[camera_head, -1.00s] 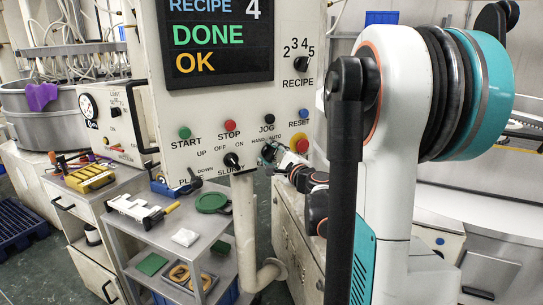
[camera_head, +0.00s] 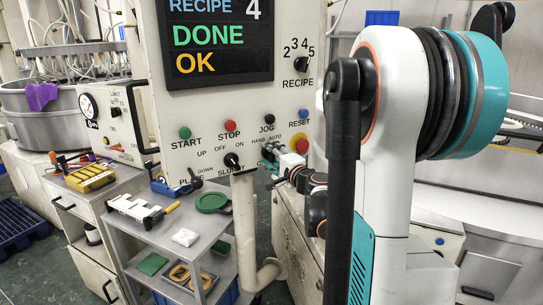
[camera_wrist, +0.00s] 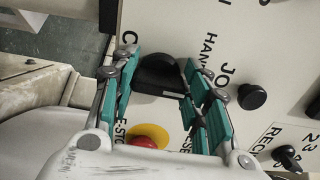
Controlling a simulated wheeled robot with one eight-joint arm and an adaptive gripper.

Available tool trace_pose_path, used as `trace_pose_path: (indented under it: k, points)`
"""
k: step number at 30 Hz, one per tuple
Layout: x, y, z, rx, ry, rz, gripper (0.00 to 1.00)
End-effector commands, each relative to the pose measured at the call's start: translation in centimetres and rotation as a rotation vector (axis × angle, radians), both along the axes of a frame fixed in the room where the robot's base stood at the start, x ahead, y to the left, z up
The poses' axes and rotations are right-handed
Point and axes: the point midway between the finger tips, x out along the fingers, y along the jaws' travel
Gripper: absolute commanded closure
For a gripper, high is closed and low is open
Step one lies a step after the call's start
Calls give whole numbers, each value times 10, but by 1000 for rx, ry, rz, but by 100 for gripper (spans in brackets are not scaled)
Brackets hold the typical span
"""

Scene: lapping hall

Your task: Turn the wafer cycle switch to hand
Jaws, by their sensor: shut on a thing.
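The hand/auto switch, a black knob (camera_wrist: 158,73), sits on the pale control panel (camera_head: 215,110). In the wrist view it lies between the teal fingers of my gripper (camera_wrist: 160,80), which is shut on it. "HAND" is partly readable to the right of it; the other lettering is cut off. In the head view my gripper (camera_head: 271,153) is at the panel just below the "HAND" and "AUTO" labels, and it hides the knob. I cannot tell which label the knob points to.
The red emergency stop (camera_wrist: 143,141) with its yellow ring lies close to my fingers. The jog knob (camera_wrist: 251,96) and recipe knob (camera_wrist: 287,157) are to the right. The slurry switch (camera_head: 232,161) is left of my gripper. A grey cart (camera_head: 160,235) stands below the panel.

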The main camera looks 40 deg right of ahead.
Motion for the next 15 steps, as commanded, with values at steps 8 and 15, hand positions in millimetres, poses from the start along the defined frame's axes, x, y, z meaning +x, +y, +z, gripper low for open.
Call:
trace_pose_path:
  k: [8,15]
  points:
    - [0,0,-1,-244,54,0,81]
    - [0,0,-2,-406,90,1,81]
